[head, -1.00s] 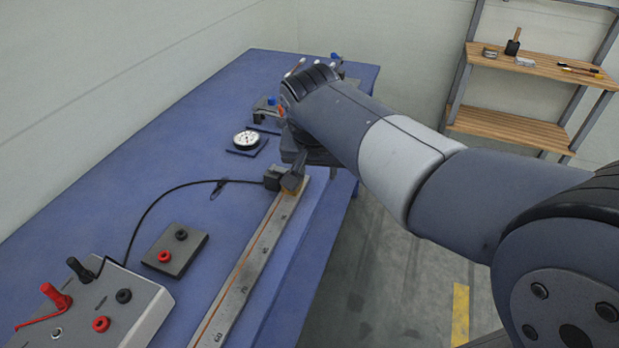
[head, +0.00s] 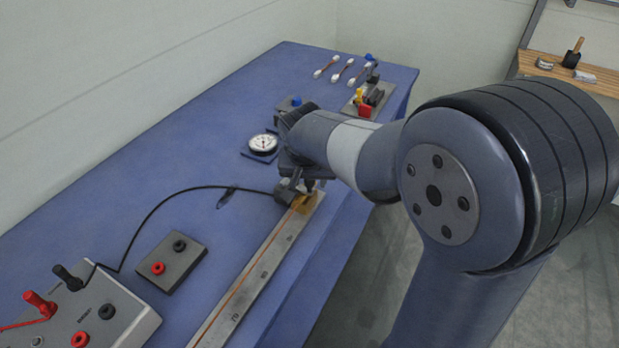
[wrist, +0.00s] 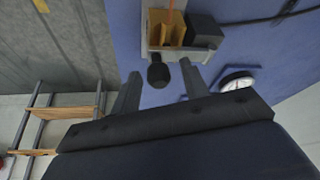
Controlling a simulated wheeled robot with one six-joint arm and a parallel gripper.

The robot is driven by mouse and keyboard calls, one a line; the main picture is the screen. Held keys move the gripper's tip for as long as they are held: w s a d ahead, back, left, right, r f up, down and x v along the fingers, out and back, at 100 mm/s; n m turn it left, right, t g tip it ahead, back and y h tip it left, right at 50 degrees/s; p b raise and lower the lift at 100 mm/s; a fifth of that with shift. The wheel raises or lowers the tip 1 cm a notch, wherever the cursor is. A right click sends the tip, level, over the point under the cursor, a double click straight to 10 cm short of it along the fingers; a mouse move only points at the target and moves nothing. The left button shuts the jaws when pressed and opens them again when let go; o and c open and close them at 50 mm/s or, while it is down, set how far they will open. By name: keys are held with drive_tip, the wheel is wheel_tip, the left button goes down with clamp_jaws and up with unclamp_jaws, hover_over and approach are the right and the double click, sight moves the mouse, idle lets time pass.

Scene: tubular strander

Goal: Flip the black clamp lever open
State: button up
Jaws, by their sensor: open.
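The black clamp lever's round knob (wrist: 158,75) shows in the wrist view between the two fingers of my gripper (wrist: 160,69), beside the end of the bar. The fingers stand apart on either side of it, and I cannot tell whether either touches it. A brass clamp piece (wrist: 165,28) sits just beyond the knob, with a black block (wrist: 205,31) to its right. In the head view the brass piece (head: 304,203) is at the far end of the long metal scale bar (head: 255,278). My gripper (head: 308,182) is above it there, and my arm largely hides the lever.
A dial gauge (head: 263,143) stands close left of my arm. A black cable (head: 150,212) runs from the clamp end to a grey terminal box (head: 105,315). A small socket block (head: 172,260) is left of the bar. Tools lie at the back of the blue table (head: 215,125).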

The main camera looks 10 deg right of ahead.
clamp_jaws()
idle(0.5)
